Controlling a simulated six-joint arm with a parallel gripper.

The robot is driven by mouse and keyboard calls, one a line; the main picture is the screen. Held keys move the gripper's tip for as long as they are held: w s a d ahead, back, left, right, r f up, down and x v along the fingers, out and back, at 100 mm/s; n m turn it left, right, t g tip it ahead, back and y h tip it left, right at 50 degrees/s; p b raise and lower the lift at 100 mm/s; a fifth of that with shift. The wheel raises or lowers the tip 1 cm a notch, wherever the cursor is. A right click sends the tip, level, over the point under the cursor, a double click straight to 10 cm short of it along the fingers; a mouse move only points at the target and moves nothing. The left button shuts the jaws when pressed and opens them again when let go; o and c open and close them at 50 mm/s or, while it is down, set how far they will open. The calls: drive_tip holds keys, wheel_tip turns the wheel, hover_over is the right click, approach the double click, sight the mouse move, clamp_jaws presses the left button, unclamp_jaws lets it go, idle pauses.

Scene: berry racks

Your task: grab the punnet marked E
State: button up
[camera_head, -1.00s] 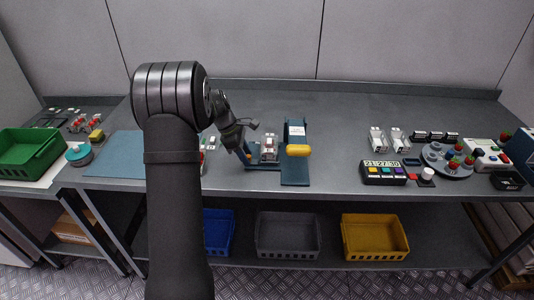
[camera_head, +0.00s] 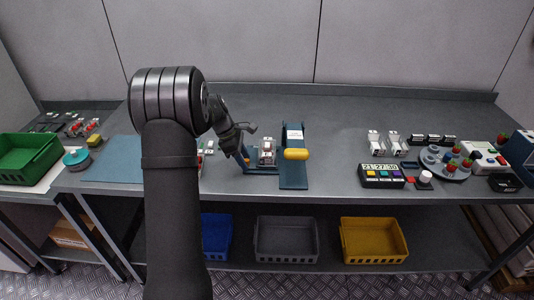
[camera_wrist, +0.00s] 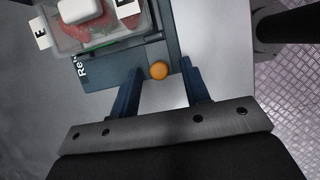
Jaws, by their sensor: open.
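A clear punnet (camera_wrist: 100,30) holds red berries with a white block on top, in the upper left of the wrist view. A white tag marked E (camera_wrist: 41,33) is on its left side; a second tag on its right is cut off by the frame edge. The punnet also shows in the head view (camera_head: 267,152), on a blue fixture (camera_head: 262,170). My gripper (camera_wrist: 161,67) is open and empty, with its blue fingers apart, beside the punnet. In the head view it (camera_head: 246,162) is just left of the punnet. An orange ball or knob (camera_wrist: 158,70) shows between the fingertips.
A blue ramp with a yellow roller (camera_head: 296,154) stands right of the punnet. A blue mat (camera_head: 112,160) lies left of my arm. Two more clear containers (camera_head: 384,143), a clock box (camera_head: 382,175) and a round berry rack (camera_head: 444,162) stand at the right. The table's middle back is clear.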

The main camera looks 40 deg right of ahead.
drive_tip(key=o, duration=0.7)
drive_tip(key=s+d+r+m+t, duration=0.2)
drive_tip(key=s+r+m+t, duration=0.2)
drive_tip(key=r+m, duration=0.6)
drive_tip(key=m+t, duration=0.2)
drive_tip(key=m, duration=0.6)
approach(267, 146)
drive_tip(key=x, duration=0.6)
drive_tip(key=shift+s+f, duration=0.2)
drive_tip(key=shift+s, duration=0.1)
drive_tip(key=shift+w+x, duration=0.2)
drive_tip(key=shift+x, duration=1.15)
drive_tip(key=shift+w+x, duration=0.15)
drive_tip(key=shift+x, duration=1.25)
